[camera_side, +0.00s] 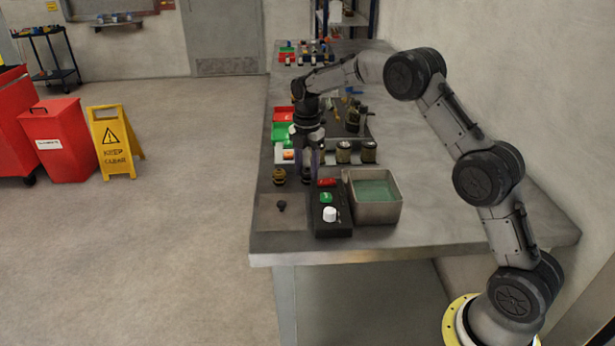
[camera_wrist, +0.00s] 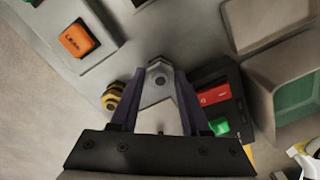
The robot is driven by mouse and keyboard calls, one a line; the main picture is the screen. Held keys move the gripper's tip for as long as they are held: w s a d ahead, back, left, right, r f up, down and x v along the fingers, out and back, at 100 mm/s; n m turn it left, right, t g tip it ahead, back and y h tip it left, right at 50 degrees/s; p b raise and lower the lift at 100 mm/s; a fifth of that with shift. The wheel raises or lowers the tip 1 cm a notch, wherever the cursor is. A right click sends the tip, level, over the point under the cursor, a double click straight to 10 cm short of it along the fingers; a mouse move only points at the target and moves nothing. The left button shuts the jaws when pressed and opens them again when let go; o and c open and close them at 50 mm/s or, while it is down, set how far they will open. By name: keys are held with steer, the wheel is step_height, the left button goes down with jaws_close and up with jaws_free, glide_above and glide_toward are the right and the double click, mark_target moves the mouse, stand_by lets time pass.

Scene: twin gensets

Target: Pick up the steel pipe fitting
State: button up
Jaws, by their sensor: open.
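The steel pipe fitting (camera_wrist: 160,80) is a grey metal piece with a hex-shaped end. In the wrist view it shows between the two purple fingers of my gripper (camera_wrist: 160,74), near their tips. My gripper is open, with a finger on either side of the fitting; I cannot tell whether either finger touches it. In the side view my gripper (camera_side: 308,176) points down at the bench, and its fingers largely hide the fitting. A brass fitting (camera_side: 279,176) stands just left of my gripper; it also shows in the wrist view (camera_wrist: 112,97), beside the left finger.
A black control box (camera_side: 331,225) with red, green and white controls stands close to the right finger. Beside it is a metal tray (camera_side: 399,205) of green liquid. Bins and cylindrical parts crowd behind; the bench's right side is clear.

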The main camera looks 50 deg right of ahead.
steer(key=shift+f, duration=0.35)
steer(key=shift+c, duration=0.3)
jaws_close()
steer(key=shift+r, duration=0.1)
